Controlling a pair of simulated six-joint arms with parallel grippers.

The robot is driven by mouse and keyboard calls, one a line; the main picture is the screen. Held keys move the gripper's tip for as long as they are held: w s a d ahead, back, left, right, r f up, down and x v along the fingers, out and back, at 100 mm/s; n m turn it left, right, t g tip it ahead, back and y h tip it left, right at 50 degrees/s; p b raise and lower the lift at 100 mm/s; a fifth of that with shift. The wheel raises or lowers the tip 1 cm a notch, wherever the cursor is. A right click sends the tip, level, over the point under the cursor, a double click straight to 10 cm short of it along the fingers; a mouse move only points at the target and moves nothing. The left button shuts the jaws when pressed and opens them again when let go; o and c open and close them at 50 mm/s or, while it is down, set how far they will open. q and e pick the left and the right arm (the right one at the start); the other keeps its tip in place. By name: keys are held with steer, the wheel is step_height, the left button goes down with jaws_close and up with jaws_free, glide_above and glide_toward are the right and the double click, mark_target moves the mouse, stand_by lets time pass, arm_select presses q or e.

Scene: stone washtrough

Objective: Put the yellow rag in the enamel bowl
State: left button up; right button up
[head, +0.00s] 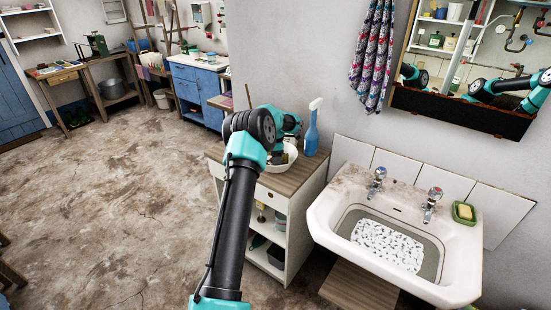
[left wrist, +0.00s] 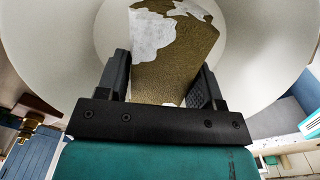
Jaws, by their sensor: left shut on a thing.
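The enamel bowl (head: 283,168) is white and stands on the wooden top of a small cabinet left of the basin. My left gripper (head: 277,156) reaches down at it, and my arm hides part of the bowl. In the left wrist view, my left gripper (left wrist: 168,88) is shut on the yellow rag (left wrist: 175,55), a dull olive-yellow piece with white patches. The pale inside of the bowl (left wrist: 265,85) surrounds the rag and fingers in that view. I cannot tell whether the rag touches the bowl's bottom. My right gripper is not in view.
A blue spray bottle (head: 311,132) stands close behind the bowl on the cabinet top (head: 300,178). The white washbasin (head: 325,215) with two taps is to the right, with a green soap dish (head: 464,213) on it. A patterned towel (head: 372,60) hangs above.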

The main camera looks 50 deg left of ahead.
arm_select(q)
steer(key=shift+f, duration=0.2)
steer(key=shift+f, duration=0.1)
steer(key=o, duration=1)
steer(key=shift+c, duration=0.2)
step_height(320, 180, up, 12)
stand_by(0.5)
